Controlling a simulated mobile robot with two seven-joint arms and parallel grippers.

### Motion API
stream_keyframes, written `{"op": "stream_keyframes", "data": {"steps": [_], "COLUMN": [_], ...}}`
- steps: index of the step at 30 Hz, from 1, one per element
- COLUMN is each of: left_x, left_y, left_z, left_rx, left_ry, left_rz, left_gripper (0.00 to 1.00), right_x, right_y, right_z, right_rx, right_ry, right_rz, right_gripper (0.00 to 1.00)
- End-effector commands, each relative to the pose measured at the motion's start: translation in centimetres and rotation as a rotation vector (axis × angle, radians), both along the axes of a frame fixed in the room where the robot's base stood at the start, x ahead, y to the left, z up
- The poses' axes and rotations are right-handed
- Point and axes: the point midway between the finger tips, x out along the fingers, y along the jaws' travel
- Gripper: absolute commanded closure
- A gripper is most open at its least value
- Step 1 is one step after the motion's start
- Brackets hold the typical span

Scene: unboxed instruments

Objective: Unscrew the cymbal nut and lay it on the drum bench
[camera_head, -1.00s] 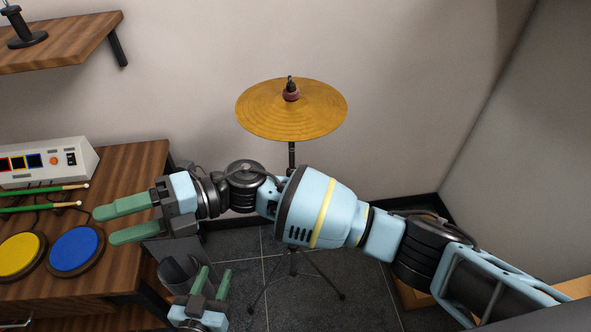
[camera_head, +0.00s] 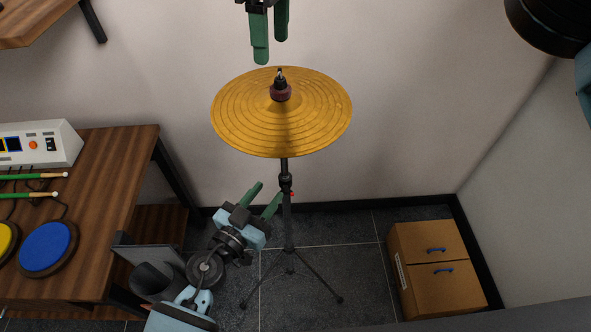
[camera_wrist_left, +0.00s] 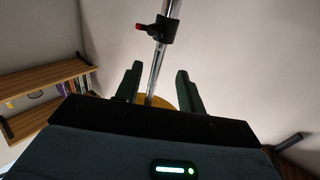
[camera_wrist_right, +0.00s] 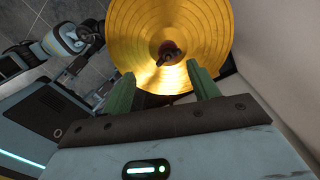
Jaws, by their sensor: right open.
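The gold cymbal (camera_head: 240,115) sits on a thin upright stand (camera_head: 286,215). A small dark nut (camera_head: 280,83) is at its top centre, above a maroon washer (camera_head: 281,94). The dark centre piece (camera_wrist_right: 170,52) also shows in the right wrist view. My right gripper (camera_head: 272,50) is open and empty above the cymbal, apart from the nut. My left gripper (camera_head: 266,197) is open beside the stand's pole, below the cymbal. In the left wrist view the pole (camera_wrist_left: 155,70) appears between its fingers; contact cannot be told. The wooden drum bench (camera_head: 105,180) is at left.
The bench holds a blue pad (camera_head: 47,246), a yellow pad (camera_head: 6,240), green sticks (camera_head: 30,195) and a white control box (camera_head: 45,143). A shelf (camera_head: 35,20) hangs above. Wall is close behind the cymbal.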

Motion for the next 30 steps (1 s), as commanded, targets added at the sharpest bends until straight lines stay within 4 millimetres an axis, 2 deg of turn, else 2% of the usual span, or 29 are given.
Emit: {"op": "stream_keyframes", "data": {"steps": [4,13,24,30], "left_x": [0.2,0.8,5.0,6.4], "left_y": [-0.2,-0.6,-3.4,-4.3], "left_z": [0.0,0.1,0.1,0.0], "left_rx": [0.003,0.002,0.002,0.002], "left_ry": [0.001,-0.001,-0.002,0.000], "left_rz": [-0.006,-0.007,-0.007,-0.006], "left_gripper": [0.61,0.61,0.61,0.61], "right_x": [0.3,0.3,0.3,0.3], "right_y": [-0.7,-0.8,-0.8,-0.8], "right_z": [1.1,1.2,1.2,1.2], "right_rx": [-0.030,-0.032,-0.031,-0.030], "right_ry": [-0.026,-0.028,-0.027,-0.027], "right_rz": [-0.010,-0.011,-0.011,-0.011], "right_gripper": [0.40,0.40,0.40,0.40]}}
